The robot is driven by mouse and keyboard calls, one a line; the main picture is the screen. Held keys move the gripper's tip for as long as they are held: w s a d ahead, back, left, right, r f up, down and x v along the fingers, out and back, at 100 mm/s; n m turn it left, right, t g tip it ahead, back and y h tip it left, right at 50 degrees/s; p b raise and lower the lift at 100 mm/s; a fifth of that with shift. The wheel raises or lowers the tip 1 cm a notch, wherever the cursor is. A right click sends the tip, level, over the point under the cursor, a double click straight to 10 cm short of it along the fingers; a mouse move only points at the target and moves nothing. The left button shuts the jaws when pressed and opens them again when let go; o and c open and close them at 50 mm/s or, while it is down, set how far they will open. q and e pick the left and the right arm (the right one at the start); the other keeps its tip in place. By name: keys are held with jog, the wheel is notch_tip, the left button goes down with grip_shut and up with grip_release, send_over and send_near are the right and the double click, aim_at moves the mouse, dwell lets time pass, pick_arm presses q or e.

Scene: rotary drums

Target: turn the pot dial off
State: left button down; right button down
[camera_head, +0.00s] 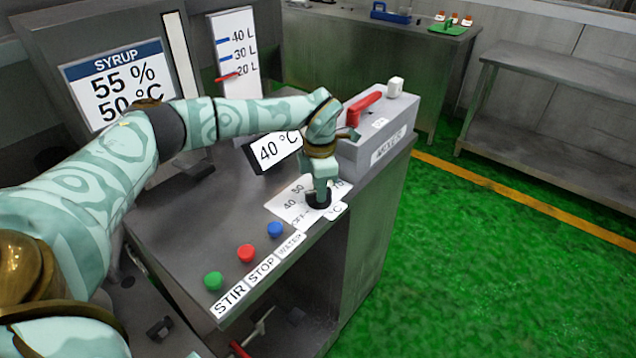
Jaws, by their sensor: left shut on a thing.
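The pot dial is a dark round knob (318,201) on a white scale plate (286,211) at the right end of the steel panel. The plate shows OFF, 40, 50 and 70 marks, partly covered by my gripper. My left gripper (320,193) points down over the dial and is shut on it. Where the dial points is hidden by the fingers. A display (275,150) behind it reads 40 °C. My right gripper is not in view.
Green (213,281), red (247,253) and blue (275,230) buttons, labelled STIR, STOP and WATER, line the panel's front edge. A grey box (375,150) with a red lever (363,107) stands behind the dial. A syrup screen (118,88) stands at the back left.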

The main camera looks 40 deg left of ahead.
pick_arm(q)
jog(key=n+p, duration=0.4)
jog(key=shift+r, duration=0.3)
jog(key=shift+f+n+p, duration=0.15)
jog(key=shift+n+p, duration=0.9)
jog(key=shift+n, duration=0.45)
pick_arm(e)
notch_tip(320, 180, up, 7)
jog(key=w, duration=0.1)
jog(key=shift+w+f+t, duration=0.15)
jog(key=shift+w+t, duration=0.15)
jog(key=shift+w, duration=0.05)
pick_arm(q)
jog(key=shift+w, duration=0.1)
jog(key=c, duration=1.4)
grip_release()
jog(key=shift+f, duration=0.1)
jog(key=shift+o, duration=0.2)
